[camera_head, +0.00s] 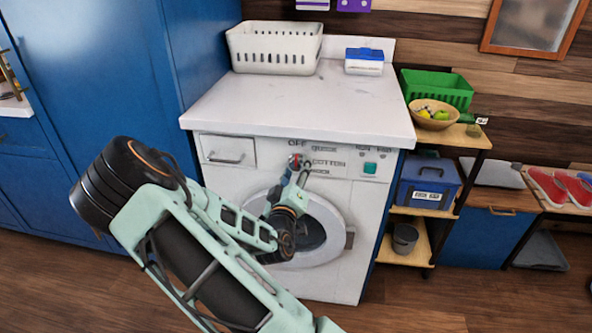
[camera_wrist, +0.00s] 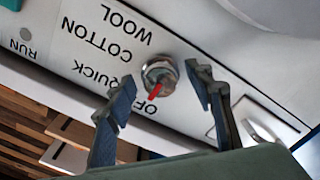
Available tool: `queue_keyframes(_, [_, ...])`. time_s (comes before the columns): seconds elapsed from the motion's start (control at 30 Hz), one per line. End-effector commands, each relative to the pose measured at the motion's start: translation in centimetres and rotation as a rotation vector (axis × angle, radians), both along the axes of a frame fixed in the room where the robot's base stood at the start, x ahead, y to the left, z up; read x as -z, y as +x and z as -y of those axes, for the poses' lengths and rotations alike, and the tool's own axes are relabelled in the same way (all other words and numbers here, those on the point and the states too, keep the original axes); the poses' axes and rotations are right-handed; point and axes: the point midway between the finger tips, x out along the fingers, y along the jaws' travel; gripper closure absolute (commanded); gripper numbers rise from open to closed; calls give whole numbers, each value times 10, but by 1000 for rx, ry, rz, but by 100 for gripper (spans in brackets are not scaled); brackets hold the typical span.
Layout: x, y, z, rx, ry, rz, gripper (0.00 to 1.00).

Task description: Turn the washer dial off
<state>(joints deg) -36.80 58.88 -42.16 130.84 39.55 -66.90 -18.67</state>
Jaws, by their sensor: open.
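The washer (camera_head: 330,236) is white, with a round door at the front and a control panel above it. The dial (camera_wrist: 160,74) is a metal knob with a red pointer, between the finger tips in the wrist view; in the head view the dial (camera_head: 294,160) is small and partly covered by my gripper. The red pointer's tip lies by the OFF label (camera_wrist: 149,107). QUICK, COTTON and WOOL labels also show. My gripper (camera_wrist: 160,80) is open, one finger on each side of the dial, with visible gaps. In the head view my gripper (camera_head: 299,171) is at the panel.
A drawer (camera_head: 228,151) is left of the dial; a green button (camera_head: 370,168) is to its right. A white basket (camera_head: 275,48) and a blue-lidded box (camera_head: 364,61) stand on the worktop. A shelf unit (camera_head: 450,137) stands on the right.

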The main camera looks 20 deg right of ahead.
Motion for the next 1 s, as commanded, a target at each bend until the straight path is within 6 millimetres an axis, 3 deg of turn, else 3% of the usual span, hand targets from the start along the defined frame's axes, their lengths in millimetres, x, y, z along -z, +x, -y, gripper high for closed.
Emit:
queue_keyframes(0.27, [0, -13, -10, 0, 2, -1, 52])
queue_keyframes(0.7, [0, -85, -58, -3, 1, -1, 52])
queue_keyframes(1.0, [0, -100, -68, 0, 0, 0, 52])
